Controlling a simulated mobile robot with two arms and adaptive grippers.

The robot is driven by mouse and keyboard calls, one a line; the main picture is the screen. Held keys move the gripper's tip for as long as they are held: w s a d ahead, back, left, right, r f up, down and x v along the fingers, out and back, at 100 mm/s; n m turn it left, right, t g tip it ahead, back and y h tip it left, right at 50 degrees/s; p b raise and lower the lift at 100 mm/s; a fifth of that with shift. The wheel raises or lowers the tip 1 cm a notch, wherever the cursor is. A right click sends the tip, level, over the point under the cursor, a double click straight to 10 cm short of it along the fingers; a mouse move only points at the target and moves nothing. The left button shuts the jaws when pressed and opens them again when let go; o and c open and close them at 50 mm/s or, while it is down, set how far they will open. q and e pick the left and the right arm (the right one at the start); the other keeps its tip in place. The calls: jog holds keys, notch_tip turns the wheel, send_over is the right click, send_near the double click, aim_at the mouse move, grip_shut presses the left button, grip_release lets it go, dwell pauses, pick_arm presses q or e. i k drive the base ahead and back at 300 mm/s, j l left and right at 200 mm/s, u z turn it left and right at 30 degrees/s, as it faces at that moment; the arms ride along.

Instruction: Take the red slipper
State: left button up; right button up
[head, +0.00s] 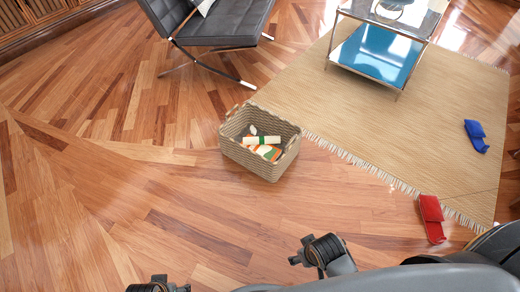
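The red slipper (432,218) lies on the floor at the lower right of the head view. Its upper end is at the rug's fringe and the rest lies over the wood floor. It is fully visible, and nothing is touching it from above.
A woven basket (259,160) with several items stands mid-floor. A blue slipper (476,136) lies on the tan rug (400,125). A glass-topped table with a blue shelf (376,52) and a black chair (215,24) stand at the back. The wood floor at left is clear.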

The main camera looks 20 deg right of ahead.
aim_at(432, 214)
jog(key=z, duration=2.4)
jog(key=i+z, duration=0.25)
jog(key=i, duration=0.4)
